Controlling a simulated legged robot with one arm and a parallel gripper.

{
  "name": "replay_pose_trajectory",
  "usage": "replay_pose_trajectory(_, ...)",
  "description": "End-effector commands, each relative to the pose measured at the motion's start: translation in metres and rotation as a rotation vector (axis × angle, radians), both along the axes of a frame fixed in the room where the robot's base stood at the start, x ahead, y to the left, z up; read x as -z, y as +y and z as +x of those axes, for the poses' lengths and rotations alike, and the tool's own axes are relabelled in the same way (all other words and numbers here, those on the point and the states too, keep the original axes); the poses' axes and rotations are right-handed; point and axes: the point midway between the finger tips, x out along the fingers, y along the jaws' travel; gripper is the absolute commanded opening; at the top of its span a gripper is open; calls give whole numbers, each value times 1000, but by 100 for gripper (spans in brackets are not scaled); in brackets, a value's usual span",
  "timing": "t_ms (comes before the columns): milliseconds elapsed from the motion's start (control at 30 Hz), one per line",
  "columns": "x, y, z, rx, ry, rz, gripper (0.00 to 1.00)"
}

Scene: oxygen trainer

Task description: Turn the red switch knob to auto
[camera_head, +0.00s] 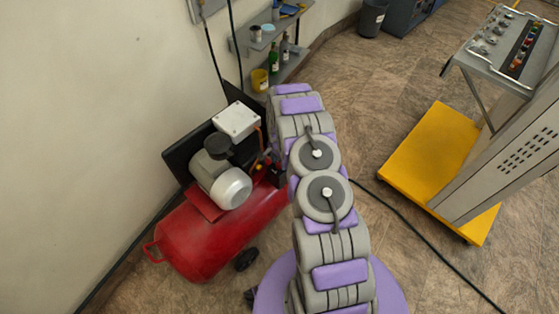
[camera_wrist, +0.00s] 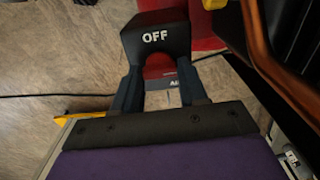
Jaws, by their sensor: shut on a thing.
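In the wrist view, a black switch box (camera_wrist: 154,36) carries white "OFF" lettering. The red switch knob (camera_wrist: 158,64) shows just below it, between the two dark fingers of my gripper (camera_wrist: 158,82). My gripper is shut on the knob, with one finger on each side. Part of a light label, apparently starting with "A", shows below the knob; the rest of it is hidden. In the head view, my arm reaches to the red air compressor (camera_head: 212,240) and hides the knob, the switch box and my gripper.
The compressor's grey motor (camera_head: 222,180) and a white box (camera_head: 236,120) stand left of my arm. A shelf (camera_head: 283,68) with bottles is on the wall behind. A yellow-based cart (camera_head: 430,150) stands on the right. A dark cable crosses the floor.

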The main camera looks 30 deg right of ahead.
Motion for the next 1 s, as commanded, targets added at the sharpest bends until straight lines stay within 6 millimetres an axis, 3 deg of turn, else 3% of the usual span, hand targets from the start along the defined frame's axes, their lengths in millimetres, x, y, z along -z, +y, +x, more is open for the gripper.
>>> replay_pose_trajectory(633,0,0,1,50,-2,0,12)
replay_pose_trajectory(667,0,0,1,50,-2,0,44)
replay_pose_trajectory(900,0,0,0,49,-1,-1,67)
replay_pose_trajectory(1000,0,0,0,49,-1,0,68)
